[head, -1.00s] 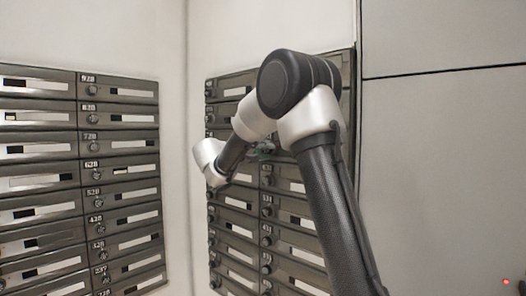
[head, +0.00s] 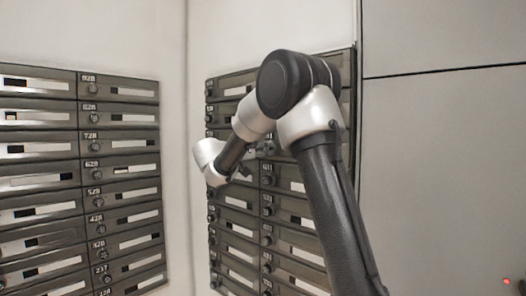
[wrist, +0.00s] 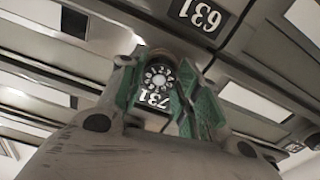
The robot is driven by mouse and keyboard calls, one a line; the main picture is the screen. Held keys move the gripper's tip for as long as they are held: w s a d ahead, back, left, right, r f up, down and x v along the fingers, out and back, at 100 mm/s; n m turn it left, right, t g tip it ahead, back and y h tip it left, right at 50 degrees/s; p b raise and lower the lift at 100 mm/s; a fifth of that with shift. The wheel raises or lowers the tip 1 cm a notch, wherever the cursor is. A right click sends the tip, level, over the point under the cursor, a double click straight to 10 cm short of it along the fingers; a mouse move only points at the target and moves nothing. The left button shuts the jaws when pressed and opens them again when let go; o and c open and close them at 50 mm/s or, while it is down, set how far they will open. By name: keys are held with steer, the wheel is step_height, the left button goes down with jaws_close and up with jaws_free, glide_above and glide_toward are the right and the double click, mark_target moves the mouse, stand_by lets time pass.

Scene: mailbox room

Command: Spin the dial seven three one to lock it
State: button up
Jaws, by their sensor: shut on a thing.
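The dial (wrist: 158,76) of mailbox 731 is a round knob with a pale ring of marks, seen in the wrist view just above the label plate (wrist: 153,98) reading 731. My gripper (wrist: 160,88) has its green-padded fingers on either side of the dial and is shut on it. In the head view my gripper (head: 265,148) is at the right mailbox bank and mostly hidden behind my arm. The dial cannot be made out there.
The label 631 (wrist: 199,14) is on the neighbouring box in the wrist view. The right mailbox bank (head: 235,200) has several rows of dials and slots. A left bank (head: 120,165) stands across the corner. A plain grey panel (head: 440,170) is at the right.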

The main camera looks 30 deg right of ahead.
steer(key=shift+f+m, duration=0.1)
steer(key=shift+m, duration=0.8)
steer(key=o, duration=1)
steer(key=shift+o, duration=0.2)
steer(key=v, duration=1.2)
